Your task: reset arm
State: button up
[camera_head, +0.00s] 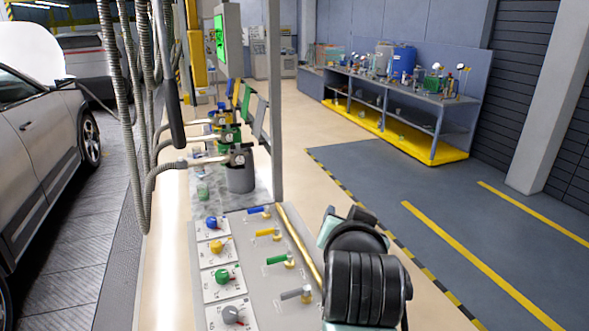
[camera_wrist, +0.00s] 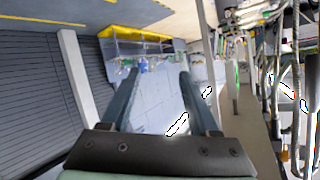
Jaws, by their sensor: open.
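My arm is folded at the lower right of the head view, beside the panel with the knobs and levers. My gripper (camera_wrist: 155,95) shows in the wrist view, with its two fingers apart and nothing between them. Its fingertips do not show clearly in the head view. The gripper touches nothing that I can see. The control panel (camera_head: 245,290) carries blue, yellow, green and grey knobs on the left and levers in the same colours on the right.
A grey canister (camera_head: 240,175) and hoses (camera_head: 143,100) stand beyond the panel. A silver car (camera_head: 40,150) is at the left. A workbench (camera_head: 400,95) with a yellow base (camera_head: 395,132) stands at the back right. The grey floor (camera_head: 400,180) between is clear.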

jog(key=s+a+r+n+t, duration=0.1)
jog(key=s+a+r+t, duration=0.15)
jog(key=r, duration=0.35)
jog(key=s+a+r+n+t, duration=0.1)
jog(key=s+r+t, duration=0.15)
jog(key=r, duration=0.45)
jog(key=s+a+r+n+t, duration=0.1)
jog(key=a+r+t, duration=0.15)
jog(key=r, duration=0.35)
jog(key=s+a+r+n+t+y+b, duration=0.1)
jog(key=s+r+t, duration=0.5)
jog(key=s+r, duration=0.6)
jog(key=shift+s+a+n+t+y, duration=0.4)
jog(key=shift+s+a+n, duration=0.2)
jog(key=shift+a, duration=0.25)
jog(key=shift+f, duration=0.1)
